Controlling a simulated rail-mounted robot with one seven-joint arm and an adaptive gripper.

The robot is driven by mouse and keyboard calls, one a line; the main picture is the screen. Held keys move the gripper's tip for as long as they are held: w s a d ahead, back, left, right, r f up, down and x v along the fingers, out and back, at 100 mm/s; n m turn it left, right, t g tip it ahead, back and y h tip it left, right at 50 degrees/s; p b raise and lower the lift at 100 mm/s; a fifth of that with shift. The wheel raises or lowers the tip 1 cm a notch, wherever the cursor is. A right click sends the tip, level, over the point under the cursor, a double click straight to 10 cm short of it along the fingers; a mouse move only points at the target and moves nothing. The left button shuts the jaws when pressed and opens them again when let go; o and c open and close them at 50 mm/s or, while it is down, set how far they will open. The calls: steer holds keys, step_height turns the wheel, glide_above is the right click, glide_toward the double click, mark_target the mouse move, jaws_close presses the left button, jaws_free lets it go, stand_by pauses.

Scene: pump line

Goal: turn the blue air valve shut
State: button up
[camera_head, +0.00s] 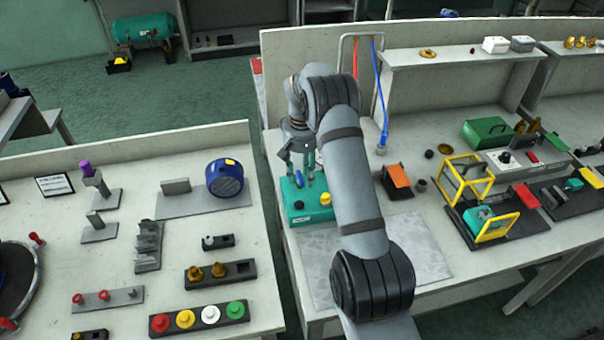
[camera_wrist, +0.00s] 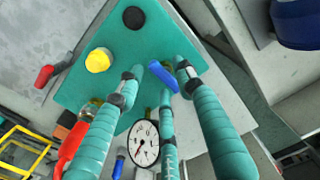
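The blue air valve handle (camera_wrist: 162,76) is a short blue bar on a teal unit (camera_wrist: 75,90), seen in the wrist view. It lies slanted, between the tips of my gripper's three teal fingers. My gripper (camera_head: 301,168) points down over the back of the teal unit (camera_head: 310,213) in the head view. The fingers are spread, with gaps between the tips. I cannot tell whether any fingertip touches the handle. In the head view the handle is mostly hidden by the fingers.
A yellow knob (camera_wrist: 98,60), a black knob (camera_wrist: 133,18) and a white-faced gauge (camera_wrist: 143,143) sit close to the fingers. A red handle (camera_wrist: 44,76) lies beside the unit. Red and blue hoses (camera_head: 380,95) hang behind my arm. An orange-topped block (camera_head: 398,176) stands to the right.

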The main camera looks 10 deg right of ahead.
step_height(320, 180, up, 12)
stand_by(0.7)
stand_by(0.4)
step_height(320, 180, down, 12)
steer(key=shift+f, duration=0.1)
stand_by(0.4)
